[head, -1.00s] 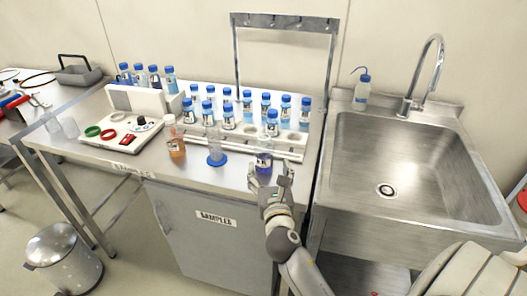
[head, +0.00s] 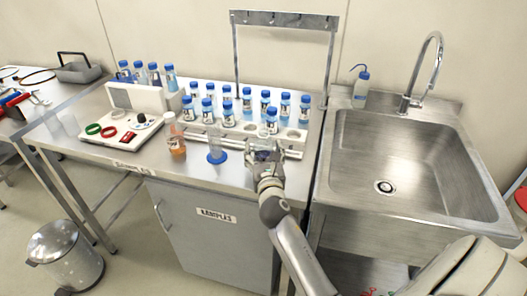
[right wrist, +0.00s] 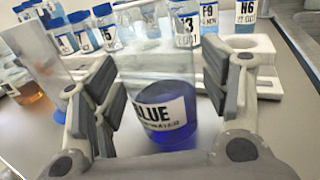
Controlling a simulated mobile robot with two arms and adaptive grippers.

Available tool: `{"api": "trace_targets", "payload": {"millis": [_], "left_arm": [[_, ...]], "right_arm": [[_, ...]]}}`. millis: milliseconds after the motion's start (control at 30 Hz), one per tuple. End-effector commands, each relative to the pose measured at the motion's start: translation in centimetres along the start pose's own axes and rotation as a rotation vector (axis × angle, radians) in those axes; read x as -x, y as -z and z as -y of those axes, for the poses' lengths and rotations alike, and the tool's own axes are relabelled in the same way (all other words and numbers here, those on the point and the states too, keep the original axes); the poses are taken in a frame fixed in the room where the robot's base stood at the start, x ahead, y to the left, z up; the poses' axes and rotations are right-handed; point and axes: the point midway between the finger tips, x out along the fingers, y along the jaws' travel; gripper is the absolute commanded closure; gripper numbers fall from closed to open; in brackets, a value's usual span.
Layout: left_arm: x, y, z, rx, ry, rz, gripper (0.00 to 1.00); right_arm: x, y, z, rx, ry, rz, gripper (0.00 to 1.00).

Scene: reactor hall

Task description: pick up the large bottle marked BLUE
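The large bottle marked BLUE (right wrist: 166,112) stands upright on the bench in the right wrist view, clear above with dark blue liquid below and a white label. My right gripper (right wrist: 160,105) is open around it, a finger on each side, with a visible gap to both pads. In the head view my right gripper (head: 263,150) is at the front of the sample rack and hides nearly all of this bottle. My left gripper is not in view.
A white rack (head: 292,153) of blue-capped sample bottles stands just behind. A cylinder with a blue base (head: 217,158) and an orange bottle (head: 177,146) stand to the left. A sink (head: 420,165) lies right. The bench front is clear.

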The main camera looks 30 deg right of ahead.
Motion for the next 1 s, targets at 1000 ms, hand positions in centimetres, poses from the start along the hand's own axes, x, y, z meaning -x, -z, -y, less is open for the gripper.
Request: {"api": "trace_targets", "payload": {"millis": [1000], "left_arm": [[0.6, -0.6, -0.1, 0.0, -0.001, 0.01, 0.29]], "right_arm": [[0.0, -2.0, 0.0, 0.001, -0.001, 0.004, 0.8]]}}
